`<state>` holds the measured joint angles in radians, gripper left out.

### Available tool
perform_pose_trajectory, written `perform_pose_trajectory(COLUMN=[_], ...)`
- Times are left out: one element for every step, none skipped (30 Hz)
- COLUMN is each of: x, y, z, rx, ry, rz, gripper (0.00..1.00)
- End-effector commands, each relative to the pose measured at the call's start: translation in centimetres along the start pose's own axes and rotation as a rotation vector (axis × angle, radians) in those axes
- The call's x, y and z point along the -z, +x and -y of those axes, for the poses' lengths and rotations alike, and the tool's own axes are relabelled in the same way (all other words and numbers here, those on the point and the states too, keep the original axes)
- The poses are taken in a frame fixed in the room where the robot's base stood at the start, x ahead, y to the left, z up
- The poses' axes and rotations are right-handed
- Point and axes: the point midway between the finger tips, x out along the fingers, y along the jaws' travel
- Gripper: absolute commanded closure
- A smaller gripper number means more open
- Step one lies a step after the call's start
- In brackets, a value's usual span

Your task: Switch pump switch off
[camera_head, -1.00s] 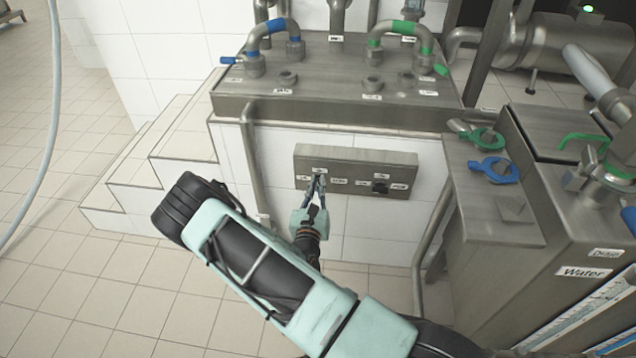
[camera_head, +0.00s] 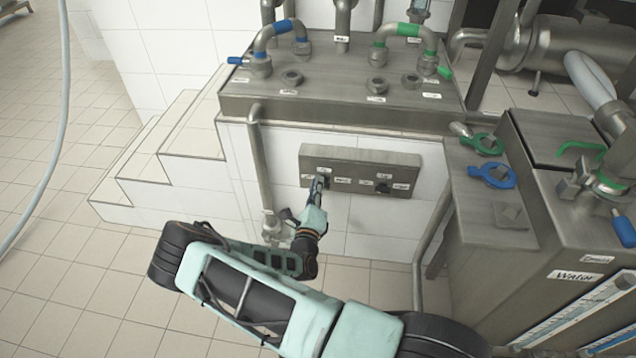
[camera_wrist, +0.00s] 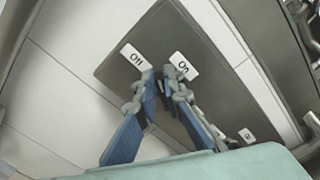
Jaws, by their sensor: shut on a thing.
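A grey metal switch panel (camera_head: 405,165) is fixed to the white tiled wall below the steel tank. My gripper (camera_head: 320,182) is at the left switch on it and is shut on the pump switch, which the fingers mostly hide. In the wrist view my gripper (camera_wrist: 162,78) has its two blue-padded fingers close to the panel face, one on each side of the switch. An "Off" label (camera_wrist: 135,57) lies at the left fingertip and an "On" label (camera_wrist: 183,66) at the right one. The switch's exact angle cannot be told.
A second dark knob (camera_head: 383,187) is on the panel's right half. A vertical pipe (camera_head: 259,165) runs left of the panel. A steel cabinet with a blue valve handle (camera_head: 492,175) stands at the right. Tiled steps (camera_head: 150,165) rise at the left.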

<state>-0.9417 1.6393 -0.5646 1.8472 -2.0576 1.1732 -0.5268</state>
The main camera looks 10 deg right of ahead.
Motion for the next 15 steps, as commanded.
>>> perform_pose_trajectory(x=[0.06, 0.06, 0.08, 0.1, 0.12, 0.13, 0.13, 0.14, 0.15, 0.17, 0.2, 0.24, 0.27, 0.29, 0.31], y=[-0.13, -0.14, -0.13, -0.12, -0.11, -0.1, -0.1, -0.11, -0.12, -0.13, -0.13, -0.12, -0.12, -0.12, -0.11], z=[-0.15, -0.23, -0.32, -0.35, -0.39, -0.43, -0.49, -0.55, -0.64, -0.69, -0.72, -0.75, -0.77, -0.79, -0.81], rx=[-0.003, -0.003, -0.004, -0.003, -0.003, -0.002, -0.002, -0.003, -0.003, -0.004, -0.003, -0.003, -0.003, -0.003, -0.003], ry=[-0.045, -0.073, -0.11, -0.137, -0.163, -0.197, -0.221, -0.245, -0.276, -0.299, -0.319, -0.346, -0.365, -0.382, -0.404], rz=[-0.001, -0.001, -0.001, 0.0, 0.0, -0.001, -0.001, -0.001, -0.001, -0.001, -0.001, -0.001, -0.001, -0.001, -0.002], gripper=[1.0, 1.0, 1.0, 1.0, 1.0, 1.0, 1.0, 1.0, 1.0, 1.0, 1.0, 1.0, 1.0, 1.0, 1.0])
